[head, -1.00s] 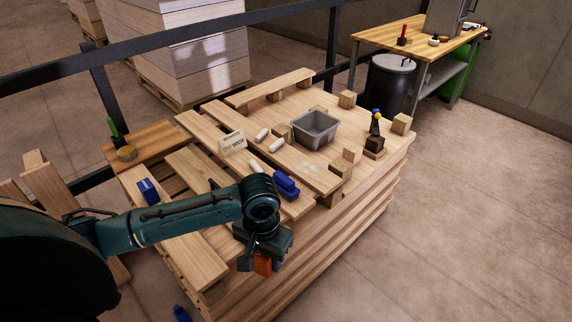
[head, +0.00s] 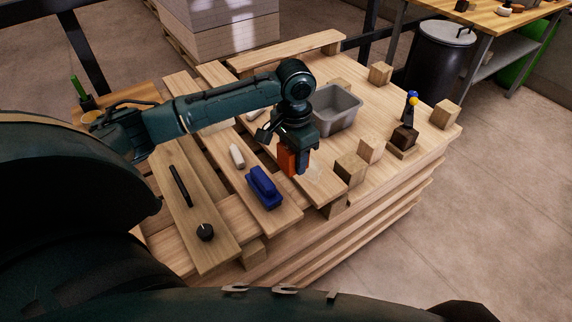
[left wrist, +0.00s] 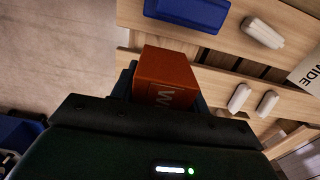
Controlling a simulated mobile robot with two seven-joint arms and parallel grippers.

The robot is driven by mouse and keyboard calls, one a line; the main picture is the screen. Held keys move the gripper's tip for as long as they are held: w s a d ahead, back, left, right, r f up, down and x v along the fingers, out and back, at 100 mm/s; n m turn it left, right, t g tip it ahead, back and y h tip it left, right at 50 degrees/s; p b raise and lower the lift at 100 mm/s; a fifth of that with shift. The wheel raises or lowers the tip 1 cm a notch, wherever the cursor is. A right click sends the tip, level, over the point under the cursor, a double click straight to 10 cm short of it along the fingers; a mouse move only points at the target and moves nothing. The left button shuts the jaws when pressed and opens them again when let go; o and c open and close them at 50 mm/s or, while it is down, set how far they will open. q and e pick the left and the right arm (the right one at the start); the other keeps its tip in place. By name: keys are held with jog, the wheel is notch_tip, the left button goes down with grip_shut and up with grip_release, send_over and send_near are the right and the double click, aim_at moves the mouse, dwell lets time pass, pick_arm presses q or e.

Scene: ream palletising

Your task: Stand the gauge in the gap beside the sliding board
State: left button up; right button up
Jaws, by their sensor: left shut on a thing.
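My left gripper (head: 296,168) is shut on an orange block (head: 286,160), which I take to be the gauge. In the left wrist view the block (left wrist: 165,78) sits between the fingers and shows a pale letter W. The block hangs over the pallet top, right of a blue block (head: 263,187) lying on a slat. A board (head: 215,250) at the front left carries a black bar (head: 180,186) and a black knob (head: 205,232). Dark gaps run between the slats. I cannot tell for sure which board slides. My right gripper is not in view.
A grey bin (head: 337,108) stands just behind the gripper. Wooden blocks (head: 350,169) and a dark block with a blue-topped piece (head: 404,138) stand to the right. White pieces (left wrist: 239,98) and a card reading WIDE (left wrist: 307,72) lie near the gripper.

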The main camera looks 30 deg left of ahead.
pick_arm(q)
notch_tip(320, 180, down, 2)
jog(key=shift+s+f, duration=0.15)
jog(key=shift+f, duration=0.05)
jog(key=shift+f+b, duration=0.55)
jog(key=shift+f, duration=2)
jog(key=o, duration=1)
jog(key=shift+f, duration=0.1)
